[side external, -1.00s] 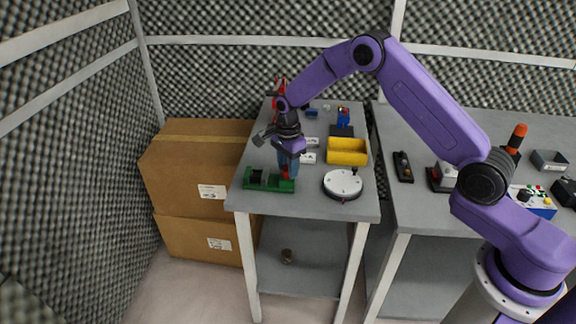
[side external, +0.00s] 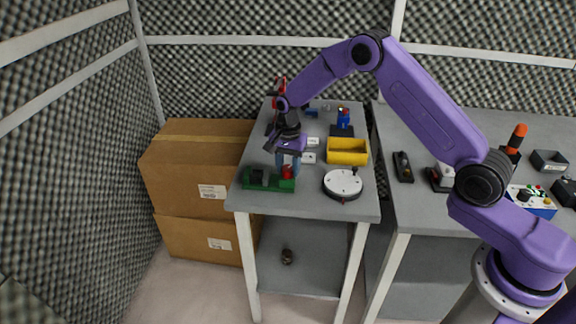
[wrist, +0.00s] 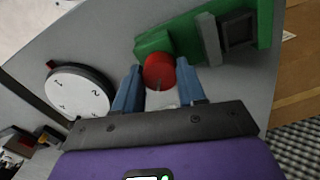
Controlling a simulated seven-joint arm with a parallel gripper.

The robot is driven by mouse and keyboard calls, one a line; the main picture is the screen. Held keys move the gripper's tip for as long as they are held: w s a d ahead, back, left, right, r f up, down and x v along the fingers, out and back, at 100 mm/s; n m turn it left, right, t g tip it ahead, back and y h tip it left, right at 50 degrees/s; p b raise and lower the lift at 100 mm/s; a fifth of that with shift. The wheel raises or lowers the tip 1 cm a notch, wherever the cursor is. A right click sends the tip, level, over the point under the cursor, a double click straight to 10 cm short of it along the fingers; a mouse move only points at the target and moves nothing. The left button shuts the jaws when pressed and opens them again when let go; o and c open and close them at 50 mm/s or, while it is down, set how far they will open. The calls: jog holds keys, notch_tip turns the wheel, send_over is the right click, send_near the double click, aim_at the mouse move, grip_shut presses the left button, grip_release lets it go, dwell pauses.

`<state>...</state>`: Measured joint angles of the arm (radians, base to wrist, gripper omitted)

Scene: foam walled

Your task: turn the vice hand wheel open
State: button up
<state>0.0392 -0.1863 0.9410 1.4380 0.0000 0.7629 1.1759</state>
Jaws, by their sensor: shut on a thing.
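The green vice (side external: 258,181) sits near the front left edge of the grey table. In the wrist view its green body (wrist: 185,40) runs to the upper right, with a grey jaw block on it. The red hand wheel (side external: 287,172) is at the right end of the vice and shows round in the wrist view (wrist: 159,71). My gripper (side external: 283,170) points down at this end, and in the wrist view its two blue fingers (wrist: 160,88) are on either side of the wheel, shut on it. The fingers partly hide the wheel in the side view.
A white numbered dial (side external: 343,184) stands just right of the vice. A yellow bin (side external: 347,151) is behind the dial. White boxes lie behind my gripper. Cardboard boxes (side external: 196,165) stand left of the table.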

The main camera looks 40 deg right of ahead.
aim_at(288, 168)
jog(key=n, duration=0.6)
jog(key=shift+n, duration=0.3)
jog(key=n, duration=1.2)
jog(key=shift+n, duration=0.3)
jog(key=n, duration=0.5)
jog(key=shift+n, duration=0.3)
jog(key=o, duration=1.1)
jog(key=shift+c, duration=0.2)
notch_tip(288, 168, up, 18)
jog(key=shift+f, duration=0.25)
